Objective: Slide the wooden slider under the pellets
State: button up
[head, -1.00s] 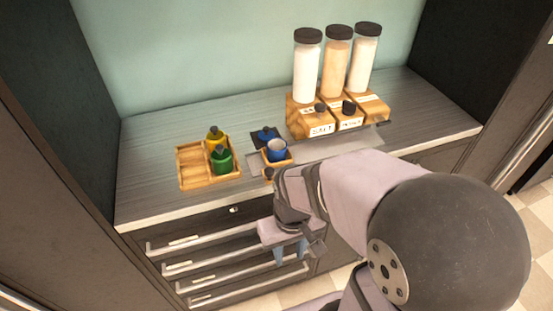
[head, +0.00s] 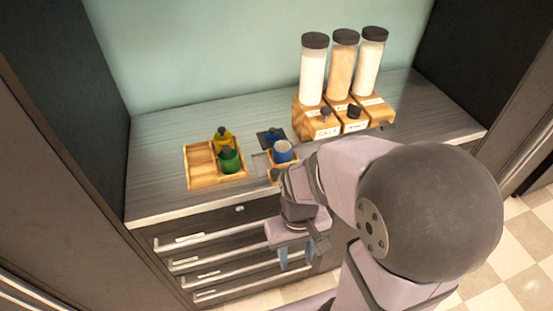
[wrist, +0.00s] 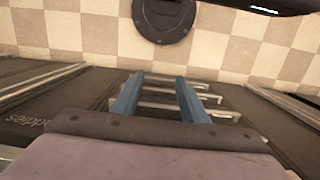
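A small wooden slider (head: 293,165) sits on the grey counter, with a blue cup (head: 282,152) standing in it and a small knob at its front. Three tall dark-lidded jars (head: 343,72) hold white and tan contents, probably the pellets. They stand upright on wooden dispenser blocks (head: 306,122), right of the slider. My gripper (head: 296,262) hangs in front of the counter, below the slider and near the drawers, apart from the slider. In the wrist view, its blue fingers (wrist: 160,78) are spread with nothing between them.
A wooden tray (head: 202,180) with a green (head: 229,161) and a yellow container (head: 222,137) stands left of the slider. A dark blue lidded item (head: 271,136) is behind the cup. Drawers with metal handles (head: 212,255) are below the counter. My forearm hides the counter's front right.

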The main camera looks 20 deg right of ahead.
jog(key=shift+n+t, duration=0.6)
jog(key=shift+n, duration=0.2)
jog(key=w+r+p, duration=0.1)
jog(key=w+r, duration=0.1)
jog(key=w, duration=0.4)
jog(key=w+d+r+p, duration=0.1)
jog(key=w+r, duration=0.2)
jog(key=w, duration=0.3)
jog(key=w+r+p, duration=0.2)
jog(key=w+r, duration=0.1)
jog(key=w, duration=0.3)
jog(key=shift+w+d+r, duration=0.1)
jog(key=shift+w+d, duration=0.2)
jog(key=shift+w, duration=0.05)
notch_tip(320, 180, up, 6)
jog(key=r+n, duration=0.1)
jog(key=n, duration=0.5)
send_over(275, 171)
jog(key=shift+w+f, duration=0.25)
jog(key=shift+w, duration=0.05)
jog(key=shift+s+n, duration=0.25)
jog(key=shift+n, duration=0.55)
jog(key=shift+f, duration=0.1)
jog(key=shift+f+p, duration=1)
jog(key=shift+f, duration=2.6)
grip_shut()
